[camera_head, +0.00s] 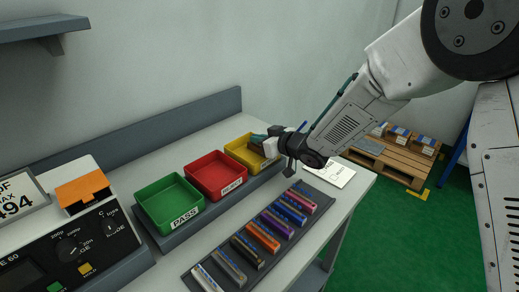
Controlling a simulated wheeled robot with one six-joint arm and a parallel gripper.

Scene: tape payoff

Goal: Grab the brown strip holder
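A small brownish piece with a teal part, which looks like the brown strip holder (258,143), shows at the yellow bin (238,155). My gripper (270,147) is over the right side of that bin, right at this piece. The fingers are small and partly hidden, so I cannot tell whether they close on it or only stand beside it. I see no clearly brown holder in the row on the dark mat (193,284).
A red bin (216,190) and a green PASS bin (150,203) stand left of the yellow one. Several coloured strip holders, such as an orange one (262,237), lie in front. A control box (75,250) fills the lower left. A pallet (392,165) stands beyond the table.

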